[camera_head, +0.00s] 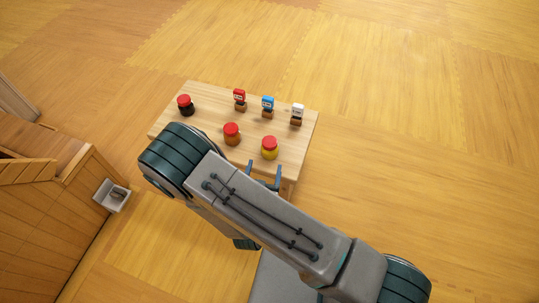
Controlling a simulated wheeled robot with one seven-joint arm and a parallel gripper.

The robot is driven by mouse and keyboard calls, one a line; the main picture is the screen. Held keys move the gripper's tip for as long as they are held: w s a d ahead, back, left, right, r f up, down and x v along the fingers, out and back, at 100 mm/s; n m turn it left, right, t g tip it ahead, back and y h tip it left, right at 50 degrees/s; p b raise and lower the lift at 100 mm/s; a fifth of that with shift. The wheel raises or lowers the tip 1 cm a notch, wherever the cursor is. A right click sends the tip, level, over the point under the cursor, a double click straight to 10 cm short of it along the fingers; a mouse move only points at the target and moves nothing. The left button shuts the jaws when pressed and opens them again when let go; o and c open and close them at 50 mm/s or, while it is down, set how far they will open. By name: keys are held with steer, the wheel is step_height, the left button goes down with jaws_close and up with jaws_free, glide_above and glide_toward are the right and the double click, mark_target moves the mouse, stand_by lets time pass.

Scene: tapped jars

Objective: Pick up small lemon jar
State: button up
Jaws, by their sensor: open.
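The small lemon jar, a yellow jar with a red lid (269,152), stands upright on the wooden table (207,107) near its front edge at right. My gripper (264,172) is open, with its two blue-grey fingers just in front of the yellow jar in the picture. The gap between fingers and jar is hard to judge. My arm hides the gripper's body and the table's front left part.
An orange jar with a red lid (232,138) stands left of the yellow one. A dark jar with a red lid (185,108) is at far left. Red (239,95), blue (267,103) and white (297,112) tags on small brown blocks stand behind. A wooden cabinet (50,215) is at left.

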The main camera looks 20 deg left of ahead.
steer(key=f, duration=0.1)
steer(key=b, duration=0.2)
glide_toward(270, 137)
steer(key=shift+n+t+y, duration=0.3)
steer(key=shift+n+y, duration=0.1)
steer(key=w, duration=0.1)
steer(key=w+f, duration=0.2)
steer(key=shift+w+a, duration=0.15)
steer(key=shift+w, duration=0.1)
steer(key=shift+w+a+r+b, duration=0.15)
steer(key=shift+w+b, duration=0.25)
steer(key=shift+w, duration=0.7)
steer(key=shift+w+r+b, duration=0.2)
steer(key=shift+w+b, duration=0.25)
steer(key=shift+w, duration=0.65)
steer(key=shift+w+a+r+b, duration=0.15)
steer(key=shift+w+b, duration=0.25)
steer(key=shift+w, duration=0.65)
steer(key=shift+d+r, duration=0.1)
steer(key=c, duration=1.2)
